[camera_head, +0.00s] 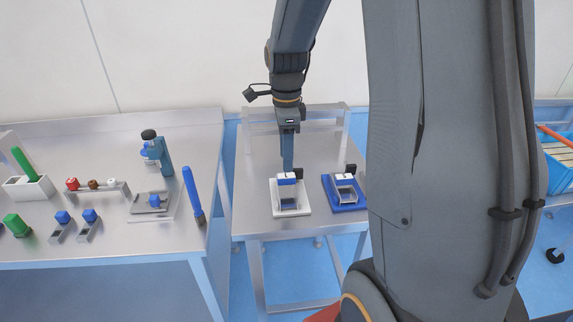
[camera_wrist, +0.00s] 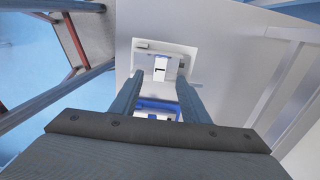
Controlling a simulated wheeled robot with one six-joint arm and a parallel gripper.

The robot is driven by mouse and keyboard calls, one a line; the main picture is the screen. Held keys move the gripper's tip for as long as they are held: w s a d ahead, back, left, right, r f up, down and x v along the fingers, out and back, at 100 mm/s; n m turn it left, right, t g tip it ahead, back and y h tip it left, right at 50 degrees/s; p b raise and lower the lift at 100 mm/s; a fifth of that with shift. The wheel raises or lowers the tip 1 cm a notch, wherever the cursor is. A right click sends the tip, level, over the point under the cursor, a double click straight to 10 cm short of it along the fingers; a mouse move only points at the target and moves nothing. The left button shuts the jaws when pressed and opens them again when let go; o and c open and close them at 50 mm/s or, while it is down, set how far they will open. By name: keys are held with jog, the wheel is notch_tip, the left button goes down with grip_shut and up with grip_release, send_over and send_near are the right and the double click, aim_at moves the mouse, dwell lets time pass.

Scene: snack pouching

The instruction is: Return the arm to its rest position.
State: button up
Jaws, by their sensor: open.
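My gripper (camera_head: 287,166) points straight down over the middle metal table, just above a white device (camera_head: 291,203) with a blue part in its frame. In the wrist view my gripper (camera_wrist: 158,84) has its two fingers apart, with the white device (camera_wrist: 181,48) visible beyond them. A blue part (camera_wrist: 158,106) shows between the fingers, but I cannot tell whether they touch it. My arm reaches down from the top of the head view.
The left table (camera_head: 110,235) holds a blue stick (camera_head: 194,194), a green block (camera_head: 16,224) and other small items. A blue crate (camera_head: 559,174) stands at the far right.

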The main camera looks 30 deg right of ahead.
jog(key=shift+s+r, duration=0.1)
dwell(0.5)
jog(key=shift+s+a+n, duration=0.2)
jog(key=shift+a+n, duration=0.1)
jog(key=shift+n, duration=0.2)
jog(key=s+a+f+n+b, duration=0.1)
jog(key=s+a+n, duration=0.2)
jog(key=n, duration=0.4)
jog(key=s+a+f+n+t, duration=0.1)
jog(key=s+a+f+n, duration=0.1)
jog(key=s+n, duration=0.3)
jog(key=s+a+f+n+b, duration=0.1)
jog(key=s+a+f+n, duration=0.1)
jog(key=n, duration=0.6)
jog(key=shift+s+a+n+b, duration=0.35)
jog(key=shift+s+a, duration=0.45)
jog(key=shift+s, duration=0.5)
